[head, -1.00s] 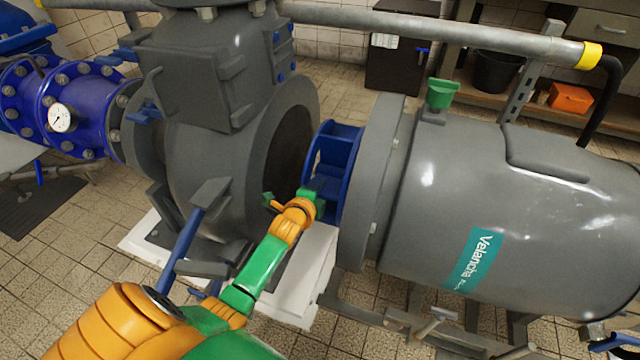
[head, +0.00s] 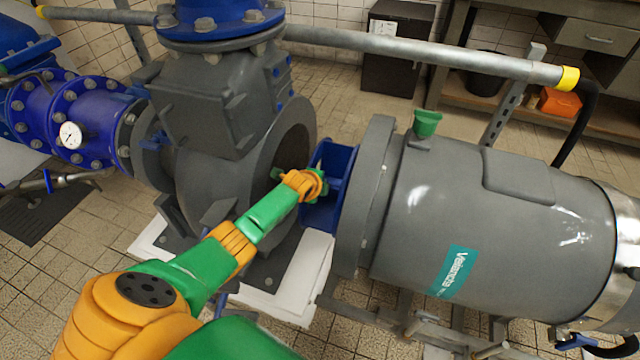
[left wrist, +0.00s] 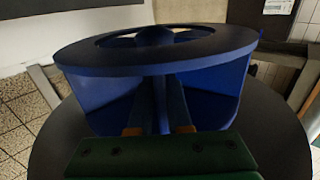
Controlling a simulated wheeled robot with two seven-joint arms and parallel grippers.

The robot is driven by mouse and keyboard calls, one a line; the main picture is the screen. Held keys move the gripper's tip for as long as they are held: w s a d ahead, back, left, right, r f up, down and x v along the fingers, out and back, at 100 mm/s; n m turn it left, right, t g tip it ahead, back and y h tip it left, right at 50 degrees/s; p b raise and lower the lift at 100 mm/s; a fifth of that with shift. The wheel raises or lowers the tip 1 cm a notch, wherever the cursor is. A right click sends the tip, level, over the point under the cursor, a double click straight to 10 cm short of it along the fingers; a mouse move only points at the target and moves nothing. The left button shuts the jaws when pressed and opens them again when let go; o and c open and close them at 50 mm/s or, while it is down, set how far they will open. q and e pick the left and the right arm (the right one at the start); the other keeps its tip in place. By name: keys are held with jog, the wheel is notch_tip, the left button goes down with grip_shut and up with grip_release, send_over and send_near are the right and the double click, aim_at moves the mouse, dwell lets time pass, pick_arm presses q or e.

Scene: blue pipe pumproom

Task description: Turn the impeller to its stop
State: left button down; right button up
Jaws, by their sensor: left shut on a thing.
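The blue impeller (head: 332,172) sits between the open grey pump casing (head: 232,170) and the flange of the grey motor (head: 366,200). In the left wrist view the impeller (left wrist: 155,58) shows its ring, hub and vanes close up. My left gripper (head: 318,184) reaches in from the left to the impeller's near side. In the wrist view its fingers (left wrist: 160,118) are on either side of one upright vane, shut on it. The gripper hides part of the impeller in the head view. My right gripper is not in view.
A galvanized pipe (head: 440,56) with a yellow band runs across behind the motor. A green funnel cup (head: 427,122) stands on top of the motor unit. Blue flanged piping with a gauge (head: 70,135) is at the left. Tiled floor is open behind.

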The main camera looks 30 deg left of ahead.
pick_arm(q)
jog(key=shift+w+a+r, duration=0.2)
jog(key=shift+w+r, duration=0.7)
jog(key=c, duration=0.9)
grip_release()
jog(key=shift+w+f, duration=0.1)
jog(key=shift+f, duration=0.1)
jog(key=shift+f, duration=0.1)
